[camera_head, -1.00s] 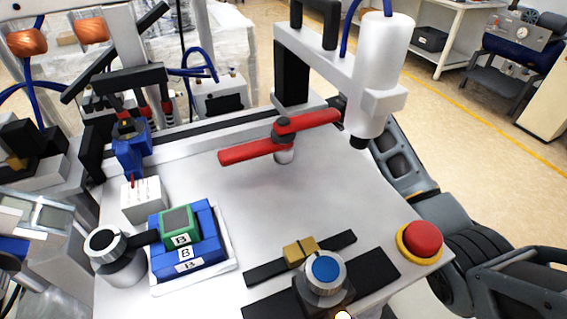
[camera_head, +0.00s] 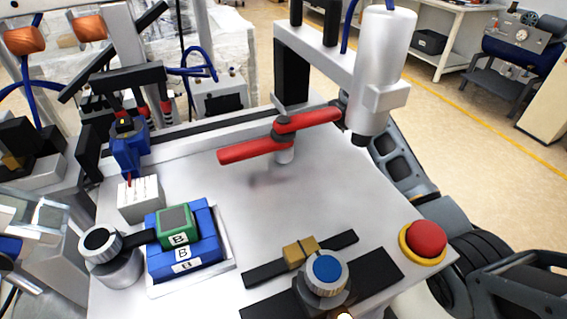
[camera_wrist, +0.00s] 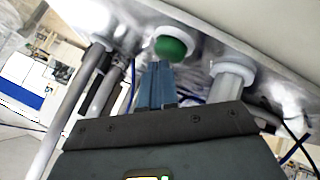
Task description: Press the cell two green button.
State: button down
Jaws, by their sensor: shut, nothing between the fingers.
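A round green button (camera_wrist: 172,46) in a pale ring shows at the top middle of the wrist view, on the edge of a white panel. My gripper (camera_wrist: 160,66) is shut and empty. Its blue fingers point up at the button, with the tips close below its lower left edge. I cannot tell whether they touch it. In the head view neither the green button nor my gripper shows.
Pale round fittings (camera_wrist: 236,72) flank the button, with another at left (camera_wrist: 97,42). In the head view, the worktable (camera_head: 300,205) carries a red emergency button (camera_head: 427,238), a blue-topped knob (camera_head: 327,268), blue and green blocks (camera_head: 205,245) and a red bar (camera_head: 255,150).

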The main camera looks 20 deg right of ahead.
jog(key=shift+f, duration=0.25)
jog(key=shift+r, duration=0.1)
dwell(0.5)
jog(key=shift+r, duration=0.85)
jog(key=shift+r+p, duration=1.4)
jog(key=shift+r, duration=1.1)
notch_tip(320, 180, up, 9)
jog(key=p, duration=0.4)
jog(key=shift+p, duration=0.4)
jog(key=shift+f, duration=0.1)
